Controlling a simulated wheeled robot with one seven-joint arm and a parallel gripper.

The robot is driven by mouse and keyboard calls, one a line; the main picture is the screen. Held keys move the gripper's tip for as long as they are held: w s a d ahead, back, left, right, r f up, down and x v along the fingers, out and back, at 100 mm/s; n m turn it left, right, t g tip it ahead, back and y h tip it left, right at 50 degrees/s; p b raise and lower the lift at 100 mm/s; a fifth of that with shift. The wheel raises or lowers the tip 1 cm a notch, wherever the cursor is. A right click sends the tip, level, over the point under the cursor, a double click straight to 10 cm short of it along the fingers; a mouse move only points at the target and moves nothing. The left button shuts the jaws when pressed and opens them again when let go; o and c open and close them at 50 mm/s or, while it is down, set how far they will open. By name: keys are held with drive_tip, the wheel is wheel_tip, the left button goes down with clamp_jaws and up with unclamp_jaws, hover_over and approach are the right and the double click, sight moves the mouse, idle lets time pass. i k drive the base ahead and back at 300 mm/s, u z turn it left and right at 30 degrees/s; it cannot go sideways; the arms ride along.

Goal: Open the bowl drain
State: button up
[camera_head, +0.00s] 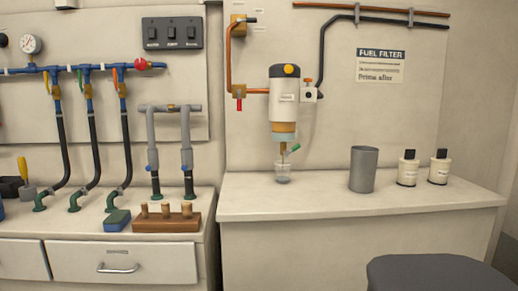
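The fuel filter (283,102) hangs upright on the back wall, a white cylinder with a dark top and a yellow button. Its bowl (284,137) is the tan and pale blue band at the lower end. The bowl drain (293,149) is below it, with a small green lever tilted up to the right. A small clear cup (283,173) stands on the counter directly under the drain. I cannot tell whether the cup holds liquid. My gripper is not in view.
A grey metal cylinder (363,169) and two white bottles (408,170) stand right of the cup on the counter (325,198). Copper pipe and a red-handled valve (239,103) are left of the filter. A dark grey rounded shape (430,273) fills the bottom right.

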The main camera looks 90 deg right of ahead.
sight(296, 148)
drive_tip(key=u, duration=0.05)
drive_tip(key=k, duration=0.85)
drive_tip(key=z, duration=0.1)
